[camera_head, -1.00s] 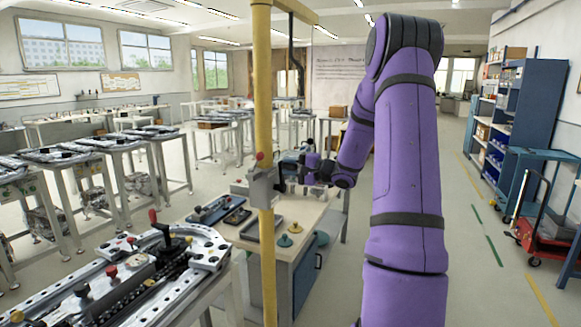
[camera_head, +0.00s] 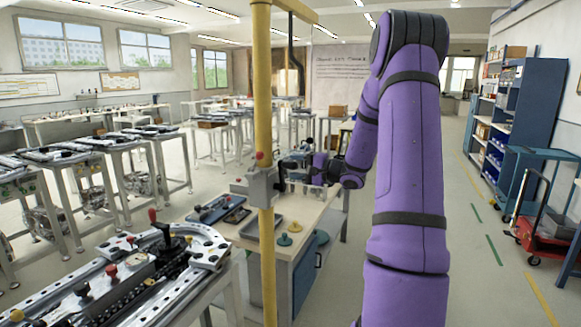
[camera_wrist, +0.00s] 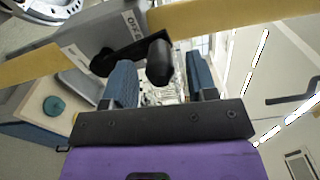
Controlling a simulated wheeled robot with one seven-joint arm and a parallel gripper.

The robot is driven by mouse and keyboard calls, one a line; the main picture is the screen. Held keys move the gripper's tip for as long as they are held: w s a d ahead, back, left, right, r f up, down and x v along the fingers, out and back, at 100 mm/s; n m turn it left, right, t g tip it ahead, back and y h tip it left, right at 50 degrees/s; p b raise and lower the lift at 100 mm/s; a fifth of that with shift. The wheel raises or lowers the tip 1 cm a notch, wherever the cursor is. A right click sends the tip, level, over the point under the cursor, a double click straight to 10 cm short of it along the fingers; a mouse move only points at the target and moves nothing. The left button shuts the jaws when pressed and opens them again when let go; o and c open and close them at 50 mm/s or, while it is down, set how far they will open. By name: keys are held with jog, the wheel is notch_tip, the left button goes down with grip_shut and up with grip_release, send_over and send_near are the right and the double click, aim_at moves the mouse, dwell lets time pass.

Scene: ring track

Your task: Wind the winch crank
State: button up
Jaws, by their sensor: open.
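The winch is a grey box (camera_head: 262,187) fixed to a yellow post (camera_head: 264,110). In the wrist view its grey housing (camera_wrist: 101,38) carries a label, and a black crank arm ends in a rounded black crank handle (camera_wrist: 159,63). My gripper (camera_wrist: 160,72) is open, with a blue-padded finger on each side of the handle in the picture. Neither finger visibly closes on it, and how deep the handle sits between them is hard to tell. In the head view my gripper (camera_head: 289,172) is just right of the winch; the crank is small and partly hidden there.
A workbench (camera_head: 305,215) with trays and small knobs stands behind the post. A metal track table (camera_head: 125,275) fills the lower left. A blue shelf (camera_head: 535,105) and a red cart (camera_head: 545,235) stand at the right. The floor between bench and shelf is clear.

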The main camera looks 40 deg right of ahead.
jog(key=v, duration=0.8)
jog(key=shift+s, duration=0.2)
